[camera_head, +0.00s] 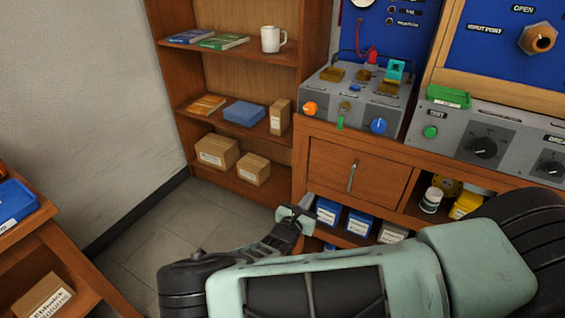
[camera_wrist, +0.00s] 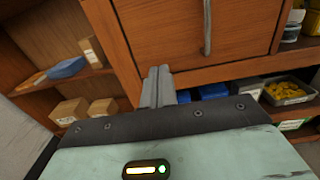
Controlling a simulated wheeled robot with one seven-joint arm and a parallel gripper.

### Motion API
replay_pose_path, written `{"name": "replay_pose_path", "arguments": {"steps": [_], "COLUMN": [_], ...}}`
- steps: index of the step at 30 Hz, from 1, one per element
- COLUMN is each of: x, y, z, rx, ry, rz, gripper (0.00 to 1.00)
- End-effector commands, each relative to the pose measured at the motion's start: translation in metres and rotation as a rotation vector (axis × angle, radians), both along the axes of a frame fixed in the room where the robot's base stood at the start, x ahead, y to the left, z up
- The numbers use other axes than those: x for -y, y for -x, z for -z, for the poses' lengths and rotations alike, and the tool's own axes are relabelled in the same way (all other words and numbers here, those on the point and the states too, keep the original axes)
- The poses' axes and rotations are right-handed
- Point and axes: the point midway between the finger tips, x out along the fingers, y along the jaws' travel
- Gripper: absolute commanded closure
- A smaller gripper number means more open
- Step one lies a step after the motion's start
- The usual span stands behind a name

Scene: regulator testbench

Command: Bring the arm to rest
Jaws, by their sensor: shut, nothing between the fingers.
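My arm (camera_head: 350,280) stretches across the bottom of the head view, pale green with dark joints. My gripper (camera_head: 299,214) is at its far end, in front of the workbench below the wooden drawer (camera_head: 354,174). In the wrist view my gripper's fingers (camera_wrist: 158,87) are together with nothing between them. They point toward the lower edge of the drawer (camera_wrist: 190,35); I cannot tell whether they touch it. The drawer looks shut, with a metal handle (camera_wrist: 207,27).
A bookshelf (camera_head: 234,190) with boxes stands left of the bench. Blue bins (camera_head: 358,222) sit on the shelf under the drawer. A control box with knobs (camera_head: 355,100) stands on the bench. A side table (camera_head: 75,255) is at the left. Floor (camera_head: 150,240) between is clear.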

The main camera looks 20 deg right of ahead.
Motion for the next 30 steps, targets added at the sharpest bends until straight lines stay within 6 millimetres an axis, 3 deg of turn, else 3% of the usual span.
{"name": "replay_pose_path", "arguments": {"steps": [8,14,23,30], "x": [0.001,-0.008,-0.065,-0.120], "y": [0.012,0.058,0.130,0.172], "z": [-0.003,-0.014,-0.057,-0.123], "rx": [0.007,0.030,0.049,0.058], "ry": [-0.062,-0.315,-0.728,-1.035], "rz": [0.066,0.323,0.716,0.953], "gripper": [1.00,1.00,1.00,1.00]}}
